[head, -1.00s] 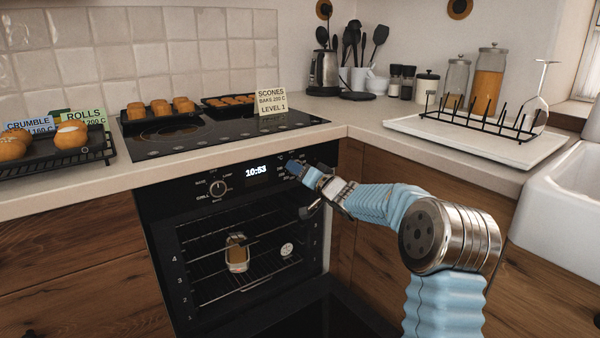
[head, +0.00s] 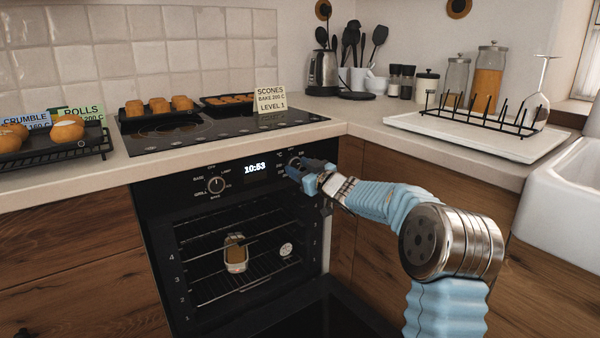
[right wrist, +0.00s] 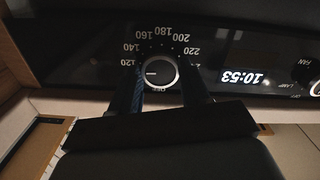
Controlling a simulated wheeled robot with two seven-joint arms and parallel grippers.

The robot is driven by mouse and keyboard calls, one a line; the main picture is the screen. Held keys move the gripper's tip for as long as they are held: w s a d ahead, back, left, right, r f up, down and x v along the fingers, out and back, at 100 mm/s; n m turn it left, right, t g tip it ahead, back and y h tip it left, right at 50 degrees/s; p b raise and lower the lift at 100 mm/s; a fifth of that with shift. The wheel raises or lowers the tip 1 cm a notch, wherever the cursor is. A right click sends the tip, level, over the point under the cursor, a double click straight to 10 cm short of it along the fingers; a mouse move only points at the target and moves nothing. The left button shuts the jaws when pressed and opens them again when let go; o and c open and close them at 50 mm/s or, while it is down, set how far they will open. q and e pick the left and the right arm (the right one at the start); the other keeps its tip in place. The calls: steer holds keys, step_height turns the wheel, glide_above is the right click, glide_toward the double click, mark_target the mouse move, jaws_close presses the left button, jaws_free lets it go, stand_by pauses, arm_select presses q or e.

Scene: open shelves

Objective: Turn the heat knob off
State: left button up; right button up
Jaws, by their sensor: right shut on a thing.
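The heat knob (right wrist: 161,73) is a round dial with a pale rim on the black oven panel, seen upside down in the right wrist view. Temperature numbers circle it and OFF is printed beside it. Its white pointer line lies toward picture left, near the 120 mark. My right gripper (right wrist: 163,69) has one dark finger on each side of the knob and is shut on it. In the head view my right gripper (head: 294,168) is at the panel's right end and hides the knob. My left gripper is in neither view.
The oven door is open downward below the panel, with a jar (head: 236,255) on the rack inside. The function knob (head: 217,186) and the clock display (head: 255,168) are left of my gripper. A hob (head: 200,130) with trays and a scones card (head: 270,99) lies above.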

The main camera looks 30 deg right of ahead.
steer(key=n+b, duration=0.1)
steer(key=n, duration=0.3)
steer(key=shift+f+n+b, duration=0.15)
steer(key=shift+n+b, duration=0.15)
steer(key=n+b, duration=0.1)
steer(key=n, duration=0.3)
steer(key=shift+d+n+b, duration=0.1)
steer(key=shift+n+b, duration=0.2)
steer(key=shift+b, duration=0.1)
steer(key=n+b, duration=0.1)
steer(key=n, duration=0.3)
steer(key=shift+b, duration=0.4)
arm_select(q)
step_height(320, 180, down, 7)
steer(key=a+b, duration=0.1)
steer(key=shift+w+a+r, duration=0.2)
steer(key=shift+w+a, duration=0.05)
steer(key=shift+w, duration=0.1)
arm_select(e)
steer(key=shift+n, duration=2)
steer(key=o, duration=1.1)
steer(key=shift+r, duration=0.25)
steer(key=shift+c, duration=0.2)
